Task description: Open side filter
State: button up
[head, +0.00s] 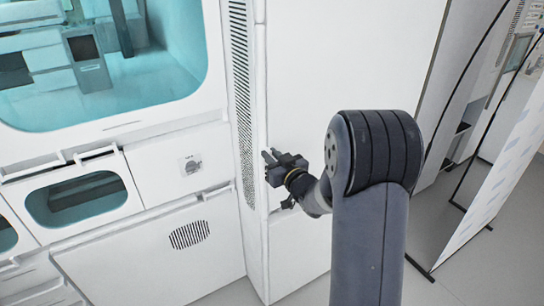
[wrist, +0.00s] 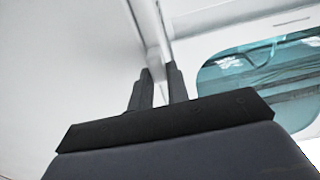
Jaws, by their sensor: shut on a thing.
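The side filter is a tall white panel with a perforated dark grille strip (head: 241,95) on the front of the white cabinet column. It looks closed, flush with the column. My gripper (head: 269,155) is at the panel's right vertical edge, about mid-height. In the wrist view, my gripper (wrist: 160,72) has its two dark fingers either side of a thin white vertical edge (wrist: 153,45), gripping it. The exact contact point is partly hidden by the fingers.
A machine with a teal window (head: 130,95) and a lower drawer with a small window (head: 77,198) stands to the left. The column's broad white side (head: 340,60) is on the right. A framed panel stand (head: 490,190) stands far right, with grey floor before it.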

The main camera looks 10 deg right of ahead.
grip_shut()
jog(key=b+v, duration=0.3)
jog(key=v, duration=1.2)
jog(key=shift+s, duration=0.35)
jog(key=shift+d, duration=0.1)
jog(key=o, duration=0.6)
grip_release()
jog(key=shift+o, duration=0.2)
